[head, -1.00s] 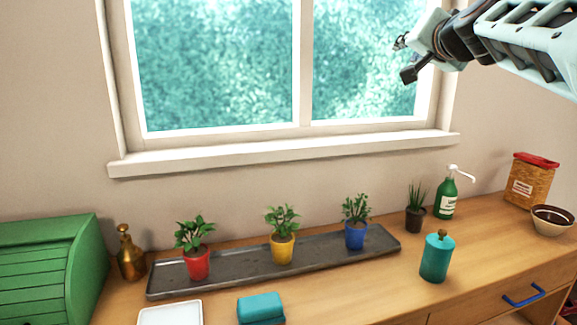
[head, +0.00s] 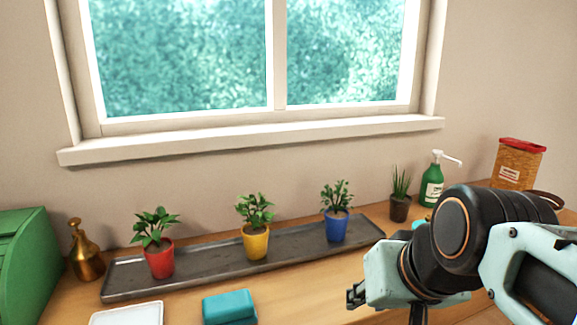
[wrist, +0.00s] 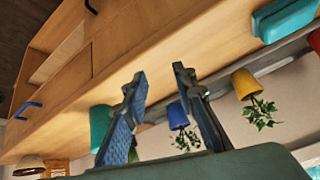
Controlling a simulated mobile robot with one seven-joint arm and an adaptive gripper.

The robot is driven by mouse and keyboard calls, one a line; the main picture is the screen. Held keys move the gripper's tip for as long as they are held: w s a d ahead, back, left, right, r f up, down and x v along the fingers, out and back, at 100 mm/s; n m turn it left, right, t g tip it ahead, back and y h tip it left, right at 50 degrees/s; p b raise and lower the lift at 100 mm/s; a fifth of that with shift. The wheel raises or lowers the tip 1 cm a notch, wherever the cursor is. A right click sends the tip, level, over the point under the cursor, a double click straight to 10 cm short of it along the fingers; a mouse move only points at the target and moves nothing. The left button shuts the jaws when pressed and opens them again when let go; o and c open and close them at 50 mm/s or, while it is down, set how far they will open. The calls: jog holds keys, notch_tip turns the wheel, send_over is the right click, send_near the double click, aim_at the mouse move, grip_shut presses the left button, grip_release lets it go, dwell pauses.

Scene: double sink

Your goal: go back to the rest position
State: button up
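My gripper (head: 357,294) is at the lower right of the head view, in front of the counter. The wrist view shows its two fingers (wrist: 160,115) apart with nothing between them. Red (head: 160,262), yellow (head: 256,243) and blue (head: 336,228) potted plants stand on a dark tray (head: 121,284) below the window. My arm hides most of the teal canister (head: 420,224) in the head view; it shows in the wrist view (wrist: 101,125).
A green bread box (head: 22,262) and a brass bottle (head: 85,255) stand at left. A white dish (head: 127,313) and a teal block (head: 229,305) lie in front. A small dark pot (head: 399,208), a green pump bottle (head: 433,185) and a red-lidded container (head: 518,165) stand at right.

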jog(key=s+d+f+g+h, duration=0.1)
jog(key=s+f, duration=0.3)
jog(key=f, duration=0.1)
notch_tip(320, 180, up, 30)
jog(key=p, duration=2.9)
jog(key=shift+d+f, duration=0.2)
jog(key=shift+d, duration=0.1)
